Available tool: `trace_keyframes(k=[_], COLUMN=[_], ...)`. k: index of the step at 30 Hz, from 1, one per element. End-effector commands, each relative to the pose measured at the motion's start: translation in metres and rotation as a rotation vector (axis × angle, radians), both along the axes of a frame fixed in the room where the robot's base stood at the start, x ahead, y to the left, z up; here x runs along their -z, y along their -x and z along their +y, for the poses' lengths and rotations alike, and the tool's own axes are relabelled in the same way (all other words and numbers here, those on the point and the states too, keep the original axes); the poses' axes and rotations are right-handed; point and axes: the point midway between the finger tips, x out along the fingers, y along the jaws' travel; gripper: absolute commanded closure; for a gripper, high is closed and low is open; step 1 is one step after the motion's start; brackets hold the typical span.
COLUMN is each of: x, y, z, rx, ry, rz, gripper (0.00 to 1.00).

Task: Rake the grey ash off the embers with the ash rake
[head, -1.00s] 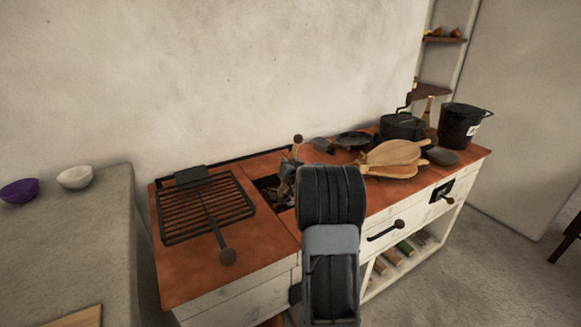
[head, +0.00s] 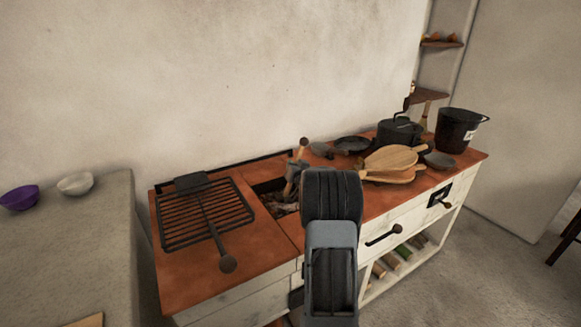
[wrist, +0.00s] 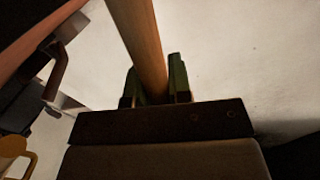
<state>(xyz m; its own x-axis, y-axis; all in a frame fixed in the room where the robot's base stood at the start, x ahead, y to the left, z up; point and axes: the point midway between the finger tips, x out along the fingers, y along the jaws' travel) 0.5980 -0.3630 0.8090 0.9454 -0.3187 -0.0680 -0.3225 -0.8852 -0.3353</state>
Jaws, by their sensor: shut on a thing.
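The ash rake shows as a round wooden handle (wrist: 140,40) in the wrist view, running up out of the frame between the two green fingers. My gripper (wrist: 156,85) is shut on it. In the head view my gripper (head: 294,180) is partly hidden behind my arm, over the firebox opening (head: 266,188), with the handle's brown end (head: 304,143) sticking up above it. The rake's head is hidden in both views. Pale and dark bits of the ember bed (head: 285,208) show in the opening; I cannot tell ash from embers there.
A black grill grate (head: 205,215) with a long handle lies left of the opening. Cutting boards (head: 390,160), a pan (head: 353,143), a lidded pot (head: 398,131) and a black bucket (head: 457,130) crowd the right. The wall rises behind. A counter with bowls (head: 75,183) stands left.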

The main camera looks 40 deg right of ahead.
Motion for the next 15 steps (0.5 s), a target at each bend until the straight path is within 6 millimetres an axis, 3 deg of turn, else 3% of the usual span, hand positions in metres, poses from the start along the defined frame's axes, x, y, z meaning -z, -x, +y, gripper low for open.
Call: trace_keyframes(k=[9, 15], x=[-0.002, -0.002], y=[0.004, 0.0], z=[-0.024, -0.028], rx=[0.001, -0.001], ry=[-0.001, -0.001], rz=[0.002, 0.0], gripper=[1.0, 1.0])
